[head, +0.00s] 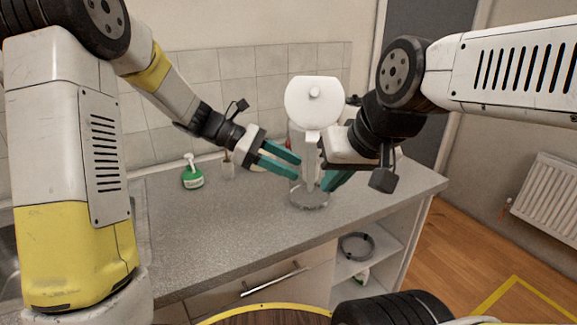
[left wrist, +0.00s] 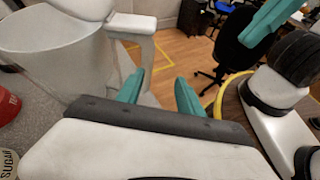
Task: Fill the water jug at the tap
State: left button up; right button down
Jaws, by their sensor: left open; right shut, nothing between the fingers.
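The water jug (head: 313,100) is a tall clear jug with a white lid. It stands upright on the counter, and its handle faces me. My left gripper (head: 297,166) is open beside the jug's lower part, its fingers pointing right near the handle. In the left wrist view the clear jug body (left wrist: 50,50) fills the upper left, and the white handle (left wrist: 145,50) shows just beyond the open fingers (left wrist: 160,80). I cannot tell whether they touch it. My right gripper (head: 329,185) is shut and empty, just right of the jug. The tap is not in view.
The grey counter (head: 215,230) is mostly clear in front. A green spray bottle (head: 192,175) stands at the back left. A sink edge shows at far left. A red container (left wrist: 8,105) and a sugar container (left wrist: 8,163) are near the jug. Open shelves (head: 375,262) lie below right.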

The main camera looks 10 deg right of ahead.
aim_at(311, 169)
pick_arm(q)
jog(key=d+f+n+h, duration=0.1)
jog(key=d+f, duration=0.3)
jog(key=d, duration=0.4)
jog(key=shift+w+d+f, duration=0.2)
jog(key=shift+w+d, duration=0.1)
grip_shut()
dwell(1.3)
